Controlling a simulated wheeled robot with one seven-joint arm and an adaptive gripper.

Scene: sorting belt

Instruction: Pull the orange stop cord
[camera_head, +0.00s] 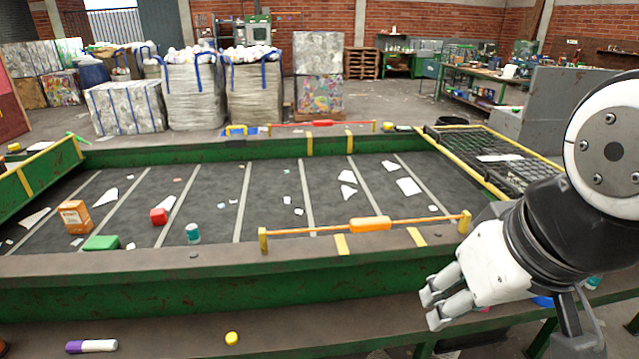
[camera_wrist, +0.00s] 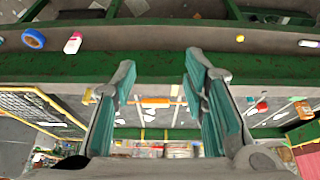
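The orange stop cord (camera_head: 310,230) runs between two yellow posts along the near rim of the belt, with a thick orange grip (camera_head: 370,224) at its middle. The grip also shows in the wrist view (camera_wrist: 155,102), beyond and between my fingers. My gripper (camera_head: 433,305) is right of and nearer than the cord, over the front ledge, and apart from it. In the wrist view its two fingers (camera_wrist: 160,65) are spread with nothing between them.
A red cord (camera_head: 322,123) runs along the belt's far rim. A yellow cap (camera_head: 232,338) and a purple-white tube (camera_head: 91,346) lie on the front ledge.

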